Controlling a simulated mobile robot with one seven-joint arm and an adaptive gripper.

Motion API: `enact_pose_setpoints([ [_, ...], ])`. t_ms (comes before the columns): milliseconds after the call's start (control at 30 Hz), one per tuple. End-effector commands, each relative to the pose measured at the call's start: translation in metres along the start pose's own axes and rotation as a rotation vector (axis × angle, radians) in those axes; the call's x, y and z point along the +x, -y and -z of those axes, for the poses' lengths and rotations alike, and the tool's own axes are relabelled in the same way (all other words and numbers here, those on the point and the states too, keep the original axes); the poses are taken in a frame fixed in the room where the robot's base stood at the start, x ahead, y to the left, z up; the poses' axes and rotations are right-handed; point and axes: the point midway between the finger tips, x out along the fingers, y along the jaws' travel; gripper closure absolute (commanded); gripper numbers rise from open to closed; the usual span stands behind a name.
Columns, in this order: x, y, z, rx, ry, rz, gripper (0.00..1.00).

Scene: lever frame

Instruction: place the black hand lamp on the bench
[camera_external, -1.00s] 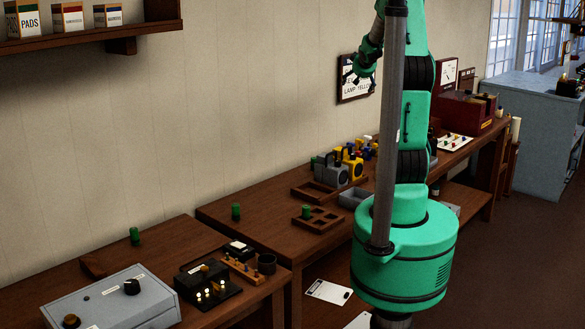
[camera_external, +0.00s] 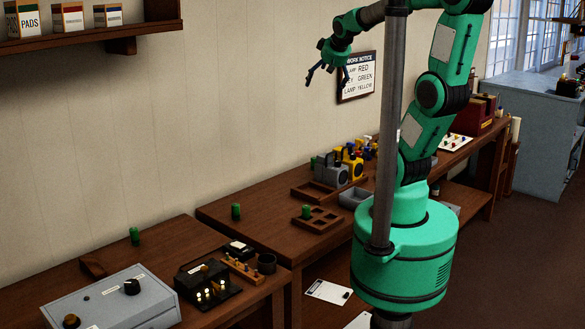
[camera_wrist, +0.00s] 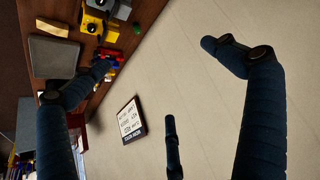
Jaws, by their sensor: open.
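My gripper (camera_external: 328,80) is open and empty, raised in front of the wall, well above the bench (camera_external: 265,215). A row of hand lamps stands on the bench, below and near my gripper. The nearest is a grey lamp (camera_external: 331,172) with a dark handle, and a yellow lamp (camera_external: 354,167) stands just behind it. The yellow lamp also shows in the wrist view (camera_wrist: 93,24). I cannot clearly make out a black hand lamp; more items behind these are small and partly hidden.
A wall notice (camera_external: 358,77) hangs behind my gripper. Wooden trays (camera_external: 316,219) and a green knob (camera_external: 236,211) are on the bench. A nearer table holds a grey box (camera_external: 112,300) and a black unit with lit bulbs (camera_external: 208,281). The bench's left part is mostly clear.

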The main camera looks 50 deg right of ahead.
Motion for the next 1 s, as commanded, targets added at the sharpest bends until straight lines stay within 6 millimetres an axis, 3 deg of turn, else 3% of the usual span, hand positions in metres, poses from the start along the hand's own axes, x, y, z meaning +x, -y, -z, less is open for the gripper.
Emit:
enact_pose_setpoints([
  [100, -0.026, 0.03, -0.029, -0.035, 0.025, 0.05, 0.0],
  [300, -0.065, 0.071, -0.083, -0.093, 0.076, 0.136, 0.0],
  [600, -0.106, 0.108, -0.152, -0.17, 0.142, 0.242, 0.0],
  [767, -0.113, 0.114, -0.167, -0.188, 0.157, 0.263, 0.0],
  [1000, -0.114, 0.114, -0.169, -0.19, 0.16, 0.266, 0.0],
])
